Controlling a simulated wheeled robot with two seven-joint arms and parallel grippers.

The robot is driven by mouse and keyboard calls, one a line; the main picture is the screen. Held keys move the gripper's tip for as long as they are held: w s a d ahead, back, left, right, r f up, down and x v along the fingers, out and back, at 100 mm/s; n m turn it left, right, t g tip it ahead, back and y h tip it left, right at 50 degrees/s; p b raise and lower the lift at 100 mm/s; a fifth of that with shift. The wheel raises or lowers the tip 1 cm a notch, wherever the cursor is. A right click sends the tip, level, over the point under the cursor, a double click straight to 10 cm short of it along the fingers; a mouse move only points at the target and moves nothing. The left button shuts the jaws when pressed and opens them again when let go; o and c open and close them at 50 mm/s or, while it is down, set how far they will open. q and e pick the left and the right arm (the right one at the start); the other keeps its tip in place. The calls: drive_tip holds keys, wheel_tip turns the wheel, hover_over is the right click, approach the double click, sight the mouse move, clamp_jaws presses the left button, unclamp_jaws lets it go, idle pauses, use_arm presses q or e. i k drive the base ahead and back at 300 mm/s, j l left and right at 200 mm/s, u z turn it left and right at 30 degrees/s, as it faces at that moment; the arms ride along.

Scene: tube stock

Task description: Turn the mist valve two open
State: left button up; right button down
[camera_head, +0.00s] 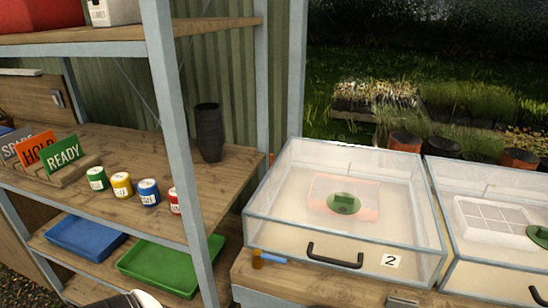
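A clear-lidded propagator box (345,205) with a white label marked 2 (390,261) stands on the wooden bench. At its front left corner is a small valve with a brass body (257,260) and a blue lever (273,258). The lever points to the right, lying roughly along the front of the box. The valve is too small to tell its exact setting.
Box 2 has a black front handle (335,256). A second clear box (495,215) stands to the right. A shelf rack (180,150) on the left holds signs, several small labelled pots, a black stack of pots (209,133), and blue (85,238) and green (170,266) trays.

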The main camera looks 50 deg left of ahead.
sight(258, 255)
drive_tip(key=u, duration=1.5)
